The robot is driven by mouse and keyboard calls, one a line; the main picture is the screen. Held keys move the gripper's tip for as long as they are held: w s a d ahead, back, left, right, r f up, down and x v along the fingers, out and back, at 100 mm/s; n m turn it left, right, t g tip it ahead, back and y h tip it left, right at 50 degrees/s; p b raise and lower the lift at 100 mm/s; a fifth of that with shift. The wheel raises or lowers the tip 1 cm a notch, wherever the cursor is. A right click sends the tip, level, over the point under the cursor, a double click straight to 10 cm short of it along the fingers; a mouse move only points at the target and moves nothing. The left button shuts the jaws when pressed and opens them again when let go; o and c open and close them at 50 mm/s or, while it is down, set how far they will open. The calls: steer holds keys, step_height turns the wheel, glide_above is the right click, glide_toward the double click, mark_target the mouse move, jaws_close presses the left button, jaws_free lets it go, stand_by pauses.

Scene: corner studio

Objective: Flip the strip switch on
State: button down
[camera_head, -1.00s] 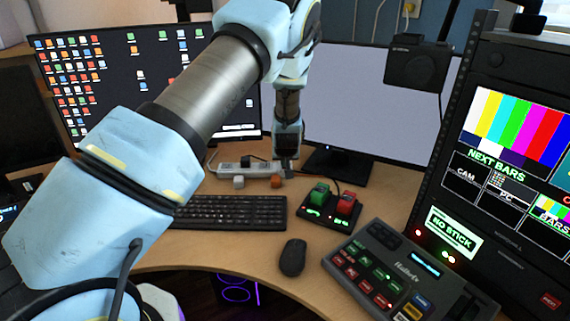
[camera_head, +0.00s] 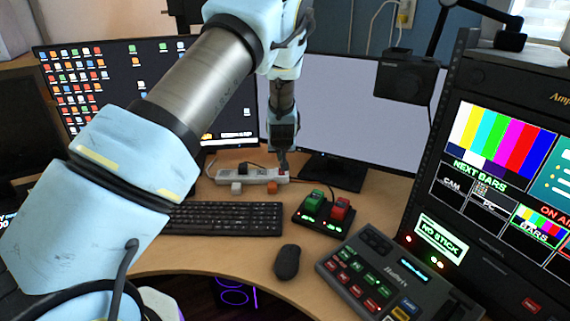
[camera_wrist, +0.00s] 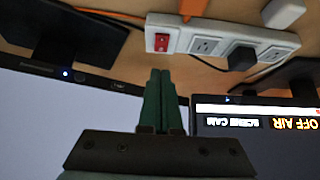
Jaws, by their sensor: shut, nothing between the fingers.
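The white power strip (camera_head: 225,175) lies on the desk below the monitors. It also shows in the wrist view (camera_wrist: 225,38), with its sockets and a black plug. Its red switch (camera_wrist: 161,42) sits at one end, the right end in the head view. My gripper (camera_head: 283,167) points down over that end. In the wrist view my gripper (camera_wrist: 160,72) is shut and empty, its green fingertips just below the switch in the picture. I cannot tell whether the fingertips touch the strip. Which way the switch is tipped is not clear.
A white cube (camera_head: 236,188) and an orange cube (camera_head: 272,187) lie in front of the strip. A black keyboard (camera_head: 225,217), a green-and-red button box (camera_head: 322,214), a mouse (camera_head: 287,262) and a control panel (camera_head: 385,280) are nearer. The right monitor (camera_head: 345,115) stands close behind.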

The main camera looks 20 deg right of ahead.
steer(key=s+a+r+b, duration=0.2)
steer(key=s+a+r, duration=0.1)
steer(key=s+r, duration=0.3)
steer(key=shift+s+b, duration=0.35)
steer(key=shift+s, duration=0.25)
steer(key=shift+a, duration=0.1)
